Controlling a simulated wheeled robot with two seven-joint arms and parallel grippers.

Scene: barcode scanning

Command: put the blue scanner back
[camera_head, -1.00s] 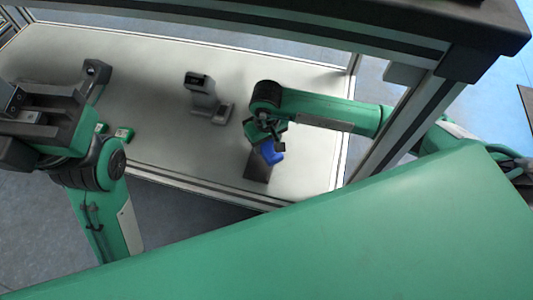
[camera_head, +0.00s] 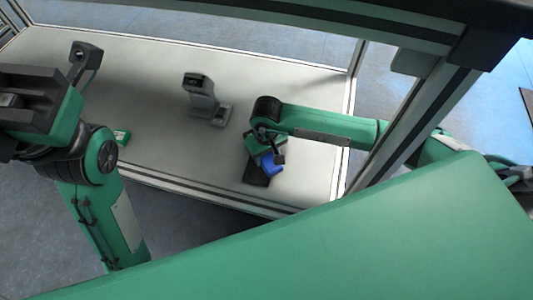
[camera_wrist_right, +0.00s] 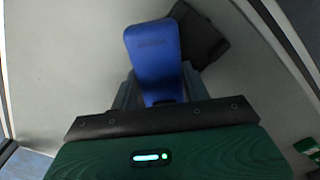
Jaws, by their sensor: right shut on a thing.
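The blue scanner (camera_head: 271,164) is held by my right gripper (camera_head: 266,148), low over the near right part of the table. In the right wrist view the blue scanner (camera_wrist_right: 153,55) sticks out from between the fingers, which are shut on it. A dark stand (camera_head: 255,176) lies just beside and partly behind it; it shows in the wrist view as a black block (camera_wrist_right: 203,38). I cannot tell whether scanner and stand touch. My left arm is at the left; its fingers are hidden.
A grey device on a base (camera_head: 203,97) stands mid-table. A dark-headed grey object (camera_head: 85,58) is beside my left arm; whether that arm holds it is unclear. A frame post (camera_head: 415,125) rises at right. The table between is clear.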

